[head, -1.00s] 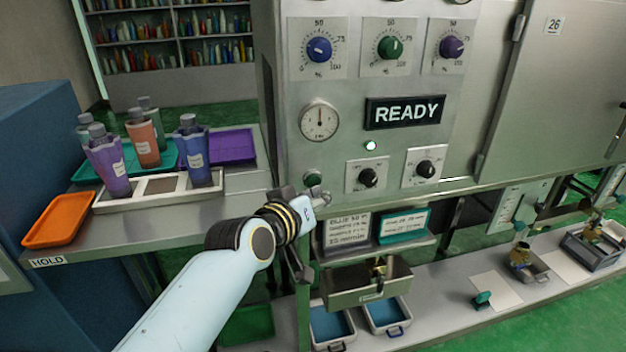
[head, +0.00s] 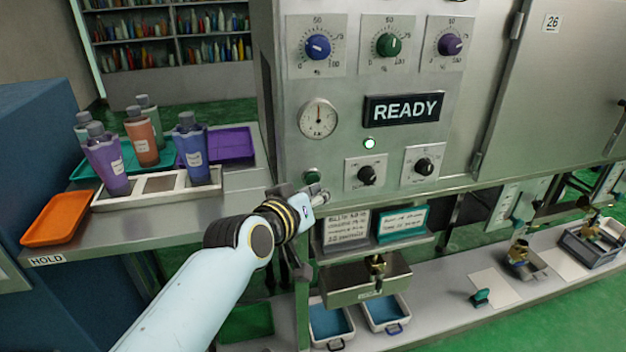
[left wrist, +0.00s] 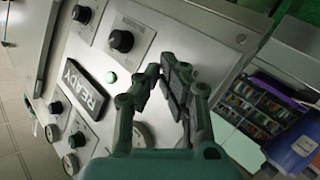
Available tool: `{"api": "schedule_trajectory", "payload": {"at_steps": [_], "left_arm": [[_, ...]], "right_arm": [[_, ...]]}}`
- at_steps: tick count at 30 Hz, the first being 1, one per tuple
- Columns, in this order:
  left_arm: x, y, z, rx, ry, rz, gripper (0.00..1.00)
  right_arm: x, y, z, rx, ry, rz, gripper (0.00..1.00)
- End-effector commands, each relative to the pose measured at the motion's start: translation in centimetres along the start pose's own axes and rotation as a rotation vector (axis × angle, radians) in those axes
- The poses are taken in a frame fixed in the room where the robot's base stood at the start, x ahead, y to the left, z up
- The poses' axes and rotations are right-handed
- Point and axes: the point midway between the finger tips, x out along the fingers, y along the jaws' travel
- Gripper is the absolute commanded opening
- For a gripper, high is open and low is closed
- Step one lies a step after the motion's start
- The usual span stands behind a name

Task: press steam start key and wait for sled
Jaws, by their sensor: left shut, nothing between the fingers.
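The steam start key looks to be the round green button (head: 312,176) low on the panel's left side. My left gripper (head: 318,196) is shut and empty just below and in front of it. In the left wrist view the shut fingers (left wrist: 165,80) point at the panel and hide the button, so I cannot tell whether they touch it. The display (head: 403,108) reads READY, and it also shows in the left wrist view (left wrist: 86,88). A small lamp (head: 369,143) under it glows pale green. I cannot identify a sled for sure. My right gripper is not in view.
Three dials, blue (head: 317,46), green (head: 390,44) and purple (head: 450,44), sit above a round gauge (head: 318,118). Two black knobs (head: 367,175) (head: 424,166) are right of the button. A shelf at left holds several bottles (head: 193,140) and an orange tray (head: 54,218).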

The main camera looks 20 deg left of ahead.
Motion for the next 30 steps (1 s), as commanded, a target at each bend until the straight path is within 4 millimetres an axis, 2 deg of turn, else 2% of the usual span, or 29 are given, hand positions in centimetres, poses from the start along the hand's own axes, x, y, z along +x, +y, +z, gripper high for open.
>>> {"api": "schedule_trajectory", "payload": {"at_steps": [30], "left_arm": [[0.72, -0.54, -0.54, 0.001, 0.000, 0.000, 0.00]], "right_arm": [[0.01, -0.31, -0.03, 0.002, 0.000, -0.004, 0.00]]}}
